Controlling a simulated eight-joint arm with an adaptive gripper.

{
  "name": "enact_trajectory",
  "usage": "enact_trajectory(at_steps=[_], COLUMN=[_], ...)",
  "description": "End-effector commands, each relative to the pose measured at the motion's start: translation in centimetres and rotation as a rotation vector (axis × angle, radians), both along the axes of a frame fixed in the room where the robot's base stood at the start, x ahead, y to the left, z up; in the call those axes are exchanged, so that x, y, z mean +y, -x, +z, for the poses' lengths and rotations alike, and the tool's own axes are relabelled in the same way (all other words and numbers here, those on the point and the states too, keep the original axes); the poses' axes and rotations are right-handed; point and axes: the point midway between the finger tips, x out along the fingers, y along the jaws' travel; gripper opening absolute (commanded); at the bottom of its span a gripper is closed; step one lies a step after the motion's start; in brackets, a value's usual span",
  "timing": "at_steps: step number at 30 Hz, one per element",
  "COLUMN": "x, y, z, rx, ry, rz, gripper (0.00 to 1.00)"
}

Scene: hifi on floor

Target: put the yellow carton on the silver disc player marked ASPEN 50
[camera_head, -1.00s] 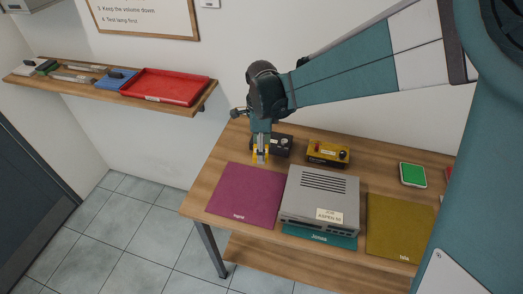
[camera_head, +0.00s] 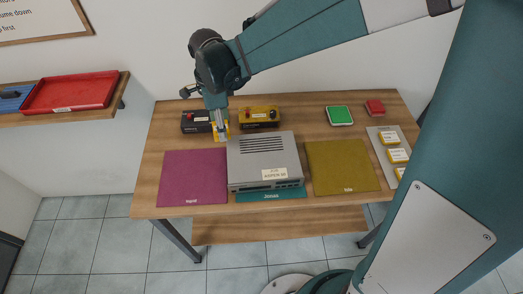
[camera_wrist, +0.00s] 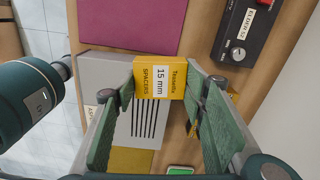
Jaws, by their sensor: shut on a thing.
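My gripper (camera_head: 220,130) is shut on the yellow carton (camera_wrist: 160,80), which is marked Tasselfix SPACERS 15 mm. The carton sits between the fingertips in the wrist view. In the head view only small yellow parts of it show at the fingertips, by the back left corner of the silver disc player (camera_head: 255,147). The player has a slotted top and a label that reads ASPEN 50. It stands over the teal mat marked Jonas (camera_head: 270,195). In the wrist view the player (camera_wrist: 95,68) lies beyond the carton, which hides part of it. I cannot tell the carton's height exactly.
A black box (camera_head: 195,122) and a yellow box (camera_head: 260,116) stand behind the player. A magenta mat (camera_head: 193,178) lies left, an olive mat (camera_head: 342,167) right. Green (camera_head: 339,115) and red (camera_head: 375,107) items and a grey tray (camera_head: 379,138) with yellow cartons lie farther right.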

Motion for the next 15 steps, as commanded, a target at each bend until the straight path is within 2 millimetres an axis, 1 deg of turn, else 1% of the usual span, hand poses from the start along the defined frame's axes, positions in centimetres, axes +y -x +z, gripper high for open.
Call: enact_trajectory(at_steps=[1, 3, 9, 12, 15], x=[-1.4, -3.2, -7.9, -9.9, -11.5], y=[0.4, 1.0, 2.9, 3.9, 4.8], z=[0.7, 1.3, 2.7, 3.2, 3.6], rx=[0.0, 0.0, 0.0, 0.0, 0.0], ry=[0.0, 0.0, 0.0, 0.0, 0.0], rz=[-0.014, -0.032, -0.082, -0.104, -0.121], gripper=[0.3, 0.3, 0.3, 0.3, 0.3])
